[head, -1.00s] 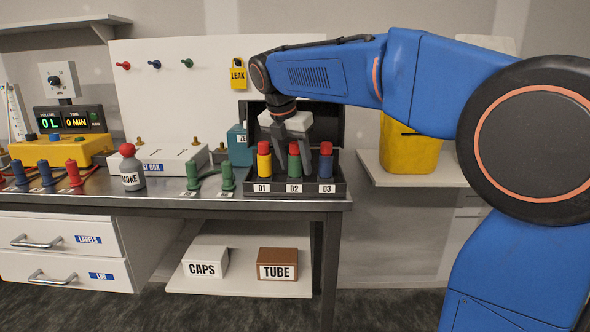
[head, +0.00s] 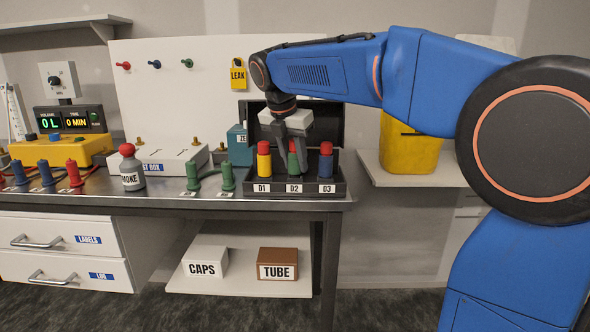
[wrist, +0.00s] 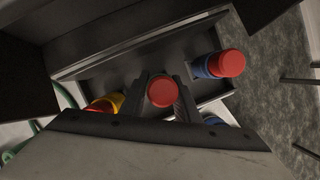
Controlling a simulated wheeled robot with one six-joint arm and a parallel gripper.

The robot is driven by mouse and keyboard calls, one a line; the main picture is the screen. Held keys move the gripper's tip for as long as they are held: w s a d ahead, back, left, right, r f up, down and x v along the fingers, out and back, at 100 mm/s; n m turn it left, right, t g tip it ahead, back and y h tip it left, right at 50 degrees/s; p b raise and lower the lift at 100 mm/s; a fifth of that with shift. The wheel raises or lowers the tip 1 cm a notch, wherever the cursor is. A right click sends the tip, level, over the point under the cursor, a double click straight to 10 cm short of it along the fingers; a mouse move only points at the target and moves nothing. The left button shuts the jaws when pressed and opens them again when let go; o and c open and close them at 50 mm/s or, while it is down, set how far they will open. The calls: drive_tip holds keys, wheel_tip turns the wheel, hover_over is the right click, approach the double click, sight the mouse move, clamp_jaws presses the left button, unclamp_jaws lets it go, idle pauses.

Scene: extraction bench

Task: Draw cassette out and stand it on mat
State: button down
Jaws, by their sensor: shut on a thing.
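Three red-capped cylinders stand in the open dark case (head: 258,203), in slots marked D1, D2 and D3. They look like the cassettes: yellow (head: 264,163), green (head: 294,168) and blue (head: 326,164). My gripper (head: 293,156) points down over D2, its fingers shut on the green one, which still stands in its slot. In the wrist view its red cap (wrist: 162,91) shows between the fingers (wrist: 164,103). The blue one (wrist: 205,67) is to the right there, and the yellow one (wrist: 115,101) is partly hidden by my gripper. I cannot make out a mat.
The case's raised lid (head: 332,122) stands close behind my gripper. Green plugs (head: 227,177) and a grey smoke bottle (head: 132,175) stand left of the case. The bench edge (head: 200,203) is just in front, and a yellow bin (head: 408,146) is at right.

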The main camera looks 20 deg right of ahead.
drive_tip(key=shift+s+r, duration=0.1)
drive_tip(key=shift+r, duration=2.2)
idle(0.4)
